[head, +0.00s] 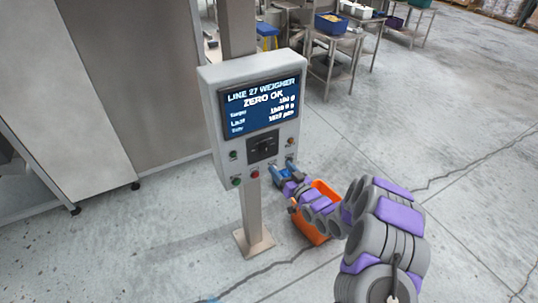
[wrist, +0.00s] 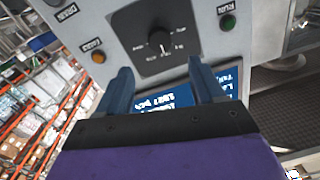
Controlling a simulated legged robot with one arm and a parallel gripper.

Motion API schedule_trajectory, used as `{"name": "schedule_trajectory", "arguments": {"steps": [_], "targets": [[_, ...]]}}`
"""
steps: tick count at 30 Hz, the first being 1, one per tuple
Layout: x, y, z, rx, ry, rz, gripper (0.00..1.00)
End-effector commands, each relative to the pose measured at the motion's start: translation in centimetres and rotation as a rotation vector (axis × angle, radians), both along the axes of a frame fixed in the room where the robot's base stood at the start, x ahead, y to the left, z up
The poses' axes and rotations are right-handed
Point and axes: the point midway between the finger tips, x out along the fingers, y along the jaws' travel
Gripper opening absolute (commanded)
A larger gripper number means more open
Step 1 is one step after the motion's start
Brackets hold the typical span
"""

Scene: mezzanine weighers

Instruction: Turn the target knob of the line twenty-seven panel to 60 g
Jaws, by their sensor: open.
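The line 27 weigher panel (head: 208,105) is a grey box on a post, with a lit blue screen (head: 262,104) reading "LINE 27 WEIGHER" and "ZERO OK"; its smaller lines are hard to read. The dark target knob (head: 263,147) sits on a black dial plate below the screen. The wrist view shows the knob (wrist: 160,42) close up, its scale too small to read. My gripper (head: 284,169) is open at the panel's lower right. In the wrist view my gripper (wrist: 161,72) has its blue fingers apart and empty, with the knob beyond the gap, apparently untouched.
An orange lamp (wrist: 98,57) and a green button (wrist: 228,22) flank the dial. A red button (head: 255,174) is low on the panel. An orange bin (head: 306,229) stands behind my arm. Steel tables (head: 340,45) stand behind; the floor at right is clear.

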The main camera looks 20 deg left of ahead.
Motion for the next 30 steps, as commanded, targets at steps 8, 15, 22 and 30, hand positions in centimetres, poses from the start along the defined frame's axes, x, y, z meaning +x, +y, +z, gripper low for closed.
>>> {"name": "schedule_trajectory", "arguments": {"steps": [8, 15, 22, 30], "targets": [[2.7, 3.6, 0.1, 0.001, -0.006, 0.001, 0.68], [4.6, 6.1, -0.1, -0.001, -0.002, 0.0, 0.68], [5.7, 7.3, 0.1, 0.001, -0.002, -0.001, 0.68], [5.9, 7.6, 0.1, 0.001, 0.0, -0.002, 0.68]]}}
